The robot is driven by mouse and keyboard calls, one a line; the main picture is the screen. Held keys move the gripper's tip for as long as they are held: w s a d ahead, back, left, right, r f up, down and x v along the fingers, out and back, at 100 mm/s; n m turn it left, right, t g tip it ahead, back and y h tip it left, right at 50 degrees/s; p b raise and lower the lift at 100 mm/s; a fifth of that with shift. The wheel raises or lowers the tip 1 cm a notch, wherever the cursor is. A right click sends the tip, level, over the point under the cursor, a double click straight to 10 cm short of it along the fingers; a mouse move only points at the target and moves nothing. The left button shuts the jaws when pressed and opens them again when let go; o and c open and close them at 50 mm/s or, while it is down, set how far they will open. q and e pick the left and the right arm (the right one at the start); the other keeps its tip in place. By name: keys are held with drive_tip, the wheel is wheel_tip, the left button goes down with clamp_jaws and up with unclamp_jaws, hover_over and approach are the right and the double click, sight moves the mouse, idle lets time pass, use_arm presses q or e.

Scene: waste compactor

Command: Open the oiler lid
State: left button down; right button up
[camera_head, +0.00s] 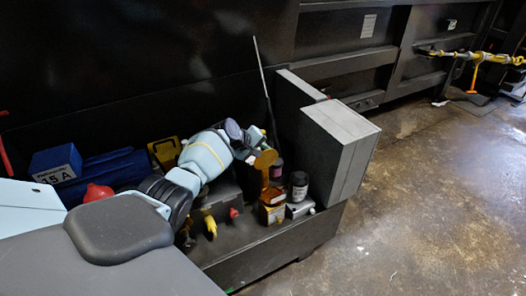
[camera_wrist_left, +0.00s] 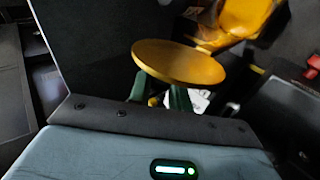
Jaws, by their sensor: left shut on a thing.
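The oiler (camera_head: 272,196) is an amber cup on the dark ledge, left of a black cylinder. Its round amber lid (camera_head: 265,160) stands raised and tilted above the cup. In the left wrist view the lid (camera_wrist_left: 178,62) is a yellow-orange disc, with the amber oiler body (camera_wrist_left: 245,18) behind it at upper right. My left gripper (camera_head: 258,149) is at the lid, reaching in from the left. In the left wrist view its green fingers (camera_wrist_left: 160,98) are shut on the lid, whose disc hides their tips. My right gripper is not in view.
A grey box (camera_head: 340,140) stands right of the oiler, and a black cylinder (camera_head: 299,186) stands between them. A yellow fitting (camera_head: 210,227) and a blue box (camera_head: 56,163) lie to the left. The floor at right is open.

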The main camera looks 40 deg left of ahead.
use_arm(q)
drive_tip(key=c, duration=1.4)
unclamp_jaws()
